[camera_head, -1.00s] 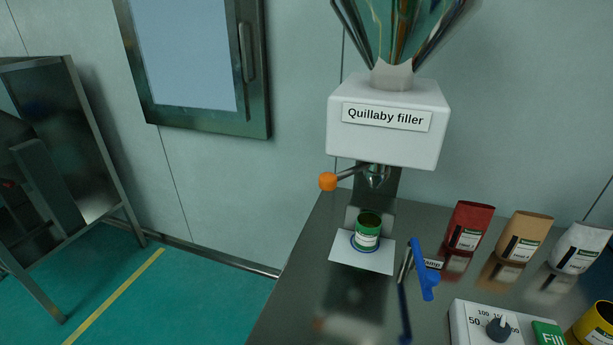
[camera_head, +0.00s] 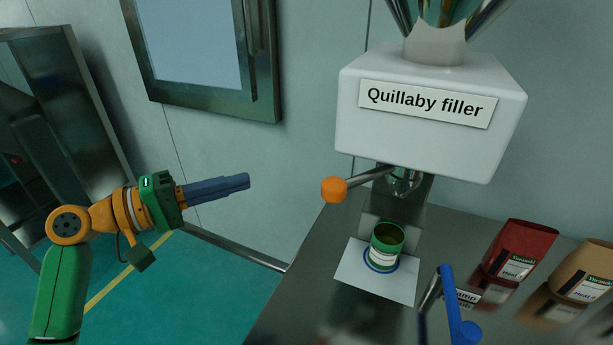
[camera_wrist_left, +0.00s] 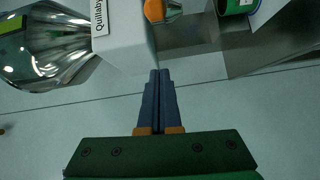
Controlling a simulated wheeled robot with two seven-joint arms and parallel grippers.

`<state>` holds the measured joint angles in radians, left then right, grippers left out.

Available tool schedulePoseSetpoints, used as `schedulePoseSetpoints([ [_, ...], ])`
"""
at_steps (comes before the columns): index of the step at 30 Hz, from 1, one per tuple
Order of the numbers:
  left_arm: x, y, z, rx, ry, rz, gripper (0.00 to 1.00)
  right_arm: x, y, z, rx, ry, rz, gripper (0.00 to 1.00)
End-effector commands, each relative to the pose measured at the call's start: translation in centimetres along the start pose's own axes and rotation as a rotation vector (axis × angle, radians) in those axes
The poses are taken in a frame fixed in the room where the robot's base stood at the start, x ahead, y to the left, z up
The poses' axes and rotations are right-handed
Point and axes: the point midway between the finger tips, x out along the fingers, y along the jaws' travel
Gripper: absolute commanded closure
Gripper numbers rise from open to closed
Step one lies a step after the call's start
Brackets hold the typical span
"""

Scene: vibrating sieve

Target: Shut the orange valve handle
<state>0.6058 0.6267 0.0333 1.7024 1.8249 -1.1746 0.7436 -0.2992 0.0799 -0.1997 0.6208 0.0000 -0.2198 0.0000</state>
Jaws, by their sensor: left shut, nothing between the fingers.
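The orange ball of the valve handle (camera_head: 334,190) sits at the end of a metal lever that sticks out to the left from under the white filler head (camera_head: 430,125). A green can (camera_head: 387,246) stands below the nozzle on a white sheet. My left gripper (camera_head: 248,181) is shut and empty, to the left of the orange ball with a clear gap. In the left wrist view, the shut fingers (camera_wrist_left: 160,72) point toward the filler, and the orange ball (camera_wrist_left: 154,10) shows at the top edge. My right gripper is not in view.
Red (camera_head: 519,250) and tan (camera_head: 583,270) pouches stand on the right. A cabinet (camera_head: 205,50) hangs on the wall. Free air lies between my gripper and the handle.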

Motion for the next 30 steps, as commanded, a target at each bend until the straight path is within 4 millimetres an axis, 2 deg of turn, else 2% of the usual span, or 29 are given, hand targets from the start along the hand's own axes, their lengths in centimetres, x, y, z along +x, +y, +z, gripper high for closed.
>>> schedulePoseSetpoints([
  [8, 0.0, 0.1, 0.1, -0.001, -0.003, 0.002, 1.0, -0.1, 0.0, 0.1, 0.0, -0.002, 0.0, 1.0],
  [11, 0.6, 0.3, 0.1, -0.003, -0.005, 0.003, 1.0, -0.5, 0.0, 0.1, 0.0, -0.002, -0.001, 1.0],
  [14, 2.1, 0.5, 0.1, -0.004, -0.006, 0.004, 1.0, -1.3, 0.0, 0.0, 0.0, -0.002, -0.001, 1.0],
  [25, 10.2, 0.6, 0.1, -0.004, -0.005, 0.003, 1.0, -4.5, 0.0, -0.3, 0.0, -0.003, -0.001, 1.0],
  [30, 10.7, 0.5, 2.8, -0.003, -0.004, 0.0, 1.0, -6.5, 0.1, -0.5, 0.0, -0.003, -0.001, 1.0],
])
